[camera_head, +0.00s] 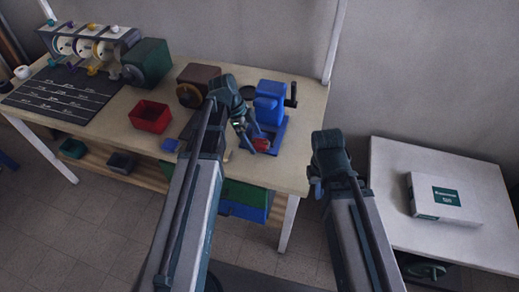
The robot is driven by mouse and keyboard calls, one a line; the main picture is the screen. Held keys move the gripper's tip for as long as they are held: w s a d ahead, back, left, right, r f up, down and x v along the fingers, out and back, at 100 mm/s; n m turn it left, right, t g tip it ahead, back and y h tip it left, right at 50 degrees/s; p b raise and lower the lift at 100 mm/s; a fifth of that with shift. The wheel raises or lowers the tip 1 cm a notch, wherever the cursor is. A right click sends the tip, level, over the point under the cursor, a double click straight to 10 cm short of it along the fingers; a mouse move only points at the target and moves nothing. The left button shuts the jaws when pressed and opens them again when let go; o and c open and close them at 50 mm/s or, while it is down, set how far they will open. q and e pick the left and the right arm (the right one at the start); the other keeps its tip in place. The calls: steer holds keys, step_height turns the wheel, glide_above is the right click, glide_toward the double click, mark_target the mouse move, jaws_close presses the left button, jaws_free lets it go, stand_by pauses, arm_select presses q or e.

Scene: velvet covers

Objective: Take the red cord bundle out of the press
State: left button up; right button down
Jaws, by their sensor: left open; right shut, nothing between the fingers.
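The blue press (272,97) stands near the right end of the workbench, with a dark crank handle on its right side. A small red bundle (261,144), which looks like the cord bundle, lies low at the front of the press on its blue base. My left gripper (246,138) is open just left of the red bundle. I cannot tell whether the fingers touch it. My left arm hides part of the bench. My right gripper (316,190) is shut and empty, in the gap between the bench and the white table.
A red bin (150,116), a small blue block (170,145) and a brown machine (196,78) stand left of the press. A green machine (147,62) and a spool rack (88,42) are further left. A white box (445,199) lies on the white table (395,160).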

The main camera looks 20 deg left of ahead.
arm_select(q)
steer(key=shift+d+f, duration=0.25)
steer(key=shift+f, duration=0.4)
steer(key=shift+r, duration=0.1)
arm_select(e)
steer(key=shift+f, duration=0.6)
arm_select(q)
steer(key=c, duration=1.4)
arm_select(e)
steer(key=shift+r, duration=0.1)
